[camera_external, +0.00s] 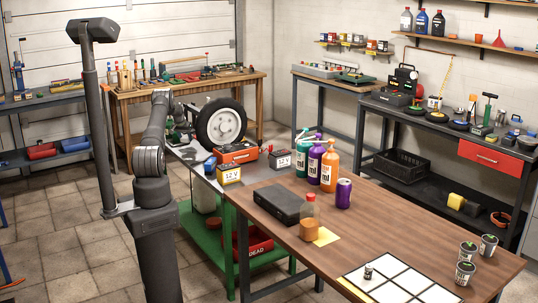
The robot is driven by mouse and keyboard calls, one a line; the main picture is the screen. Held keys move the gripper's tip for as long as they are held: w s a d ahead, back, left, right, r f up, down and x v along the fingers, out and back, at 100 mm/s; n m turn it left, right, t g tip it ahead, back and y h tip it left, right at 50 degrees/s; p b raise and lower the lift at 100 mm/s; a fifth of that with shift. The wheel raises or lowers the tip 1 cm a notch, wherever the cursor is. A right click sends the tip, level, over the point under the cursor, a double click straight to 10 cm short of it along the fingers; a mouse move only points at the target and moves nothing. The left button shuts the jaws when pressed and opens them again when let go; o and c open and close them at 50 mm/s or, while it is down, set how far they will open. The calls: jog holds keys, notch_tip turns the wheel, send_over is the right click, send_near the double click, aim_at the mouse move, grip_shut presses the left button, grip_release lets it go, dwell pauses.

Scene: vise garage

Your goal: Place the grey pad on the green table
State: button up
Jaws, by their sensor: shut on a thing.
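The green table (186,213) has a green frame and a grey top, left of the wooden table. My gripper (179,139) is small and partly hidden by my arm, over the far left part of the green table, beside the wheel. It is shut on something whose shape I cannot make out. I cannot clearly pick out the grey pad, as the table's top is grey too.
The wooden table (400,224) bears a black case (283,204), several bottles and a purple can (344,193).

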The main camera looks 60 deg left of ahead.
jog(key=shift+f, duration=3.2)
jog(key=shift+f, duration=0.15)
jog(key=o, duration=1)
jog(key=shift+c, duration=0.2)
jog(key=v, duration=1.2)
